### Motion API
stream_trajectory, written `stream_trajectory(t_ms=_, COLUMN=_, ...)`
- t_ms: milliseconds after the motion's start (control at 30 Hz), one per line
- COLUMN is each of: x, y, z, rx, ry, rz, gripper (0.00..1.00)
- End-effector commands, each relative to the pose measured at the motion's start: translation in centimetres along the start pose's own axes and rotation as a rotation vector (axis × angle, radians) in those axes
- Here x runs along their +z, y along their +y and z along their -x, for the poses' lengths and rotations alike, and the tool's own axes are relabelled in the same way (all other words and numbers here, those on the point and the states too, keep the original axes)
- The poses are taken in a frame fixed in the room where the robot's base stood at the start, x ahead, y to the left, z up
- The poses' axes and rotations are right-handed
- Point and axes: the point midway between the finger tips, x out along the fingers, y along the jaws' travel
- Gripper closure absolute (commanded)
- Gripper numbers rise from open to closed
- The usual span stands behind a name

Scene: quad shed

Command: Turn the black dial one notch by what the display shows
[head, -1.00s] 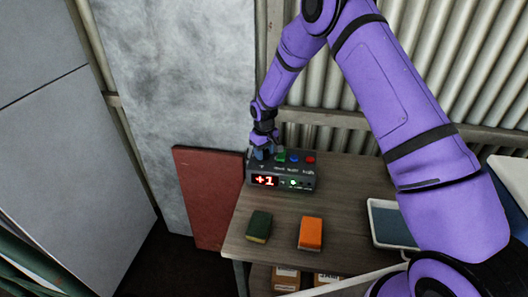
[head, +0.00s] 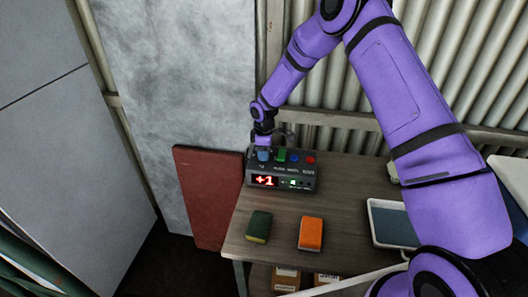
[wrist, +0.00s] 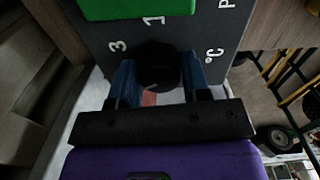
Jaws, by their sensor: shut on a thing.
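The grey control box (head: 283,181) stands on the wooden table near its back left corner. Its red display (head: 264,181) reads +1. A smaller green readout (head: 293,183) glows beside it, too small to read surely. My gripper (head: 263,154) points down at the left end of the box top and hides the dial in the head view. In the wrist view the black dial (wrist: 158,62) sits between the blue fingers of my gripper (wrist: 157,78), which are shut on it. The printed marks 3, 1 and °C show around the dial.
A green button (head: 281,156), a blue button (head: 294,158) and a red button (head: 310,160) line the box beside the dial. A green sponge (head: 258,226), an orange block (head: 311,233) and a tray (head: 393,225) lie on the table. A corrugated wall stands close behind.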

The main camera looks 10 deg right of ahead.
Motion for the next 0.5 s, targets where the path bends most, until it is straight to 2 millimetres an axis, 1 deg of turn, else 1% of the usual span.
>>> stream_trajectory(t_ms=200, x=0.01, y=0.06, z=0.04, rx=0.001, ry=0.001, rz=0.046, gripper=0.8)
stream_trajectory(t_ms=500, x=0.01, y=0.06, z=0.04, rx=0.001, ry=0.001, rz=0.056, gripper=0.8)
